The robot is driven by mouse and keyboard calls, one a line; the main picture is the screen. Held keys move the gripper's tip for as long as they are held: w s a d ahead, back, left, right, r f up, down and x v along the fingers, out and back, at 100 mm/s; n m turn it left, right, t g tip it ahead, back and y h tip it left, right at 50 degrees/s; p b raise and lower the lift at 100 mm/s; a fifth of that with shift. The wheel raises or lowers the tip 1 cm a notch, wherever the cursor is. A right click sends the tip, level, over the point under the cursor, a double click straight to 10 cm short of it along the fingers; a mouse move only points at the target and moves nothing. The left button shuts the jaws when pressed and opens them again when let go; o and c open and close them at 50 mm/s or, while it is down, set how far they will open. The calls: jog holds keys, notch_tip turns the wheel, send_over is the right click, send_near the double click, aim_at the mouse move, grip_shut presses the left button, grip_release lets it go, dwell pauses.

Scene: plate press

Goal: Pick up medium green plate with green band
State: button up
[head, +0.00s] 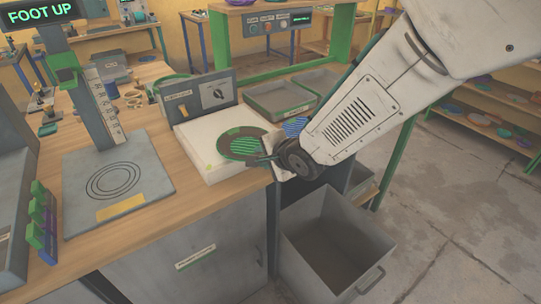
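A round dark plate with green rim parts and green stripes across its middle (240,146) lies on a white slab (200,144) on the wooden bench. My gripper (266,158) comes in from the right, its dark fingers at the plate's right edge. The fingers are small and partly hidden by my wrist, so I cannot tell whether they are open, shut or touching the plate. A blue striped plate (294,126) shows just behind my wrist, partly covered by it.
A press stand with a scale (104,103) and ringed base (118,184) stands at left. A control box (196,95) is behind the slab. Grey trays (280,99) lie behind my arm. A grey open bin (332,240) stands on the floor below. Shelves with plates (490,115) are at right.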

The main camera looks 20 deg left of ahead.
jog(key=shift+x, duration=0.8)
grip_shut()
jog(key=shift+s+d, duration=0.1)
jog(key=shift+s+d, duration=0.4)
jog(key=shift+s, duration=0.05)
grip_release()
jog(key=shift+r, duration=0.1)
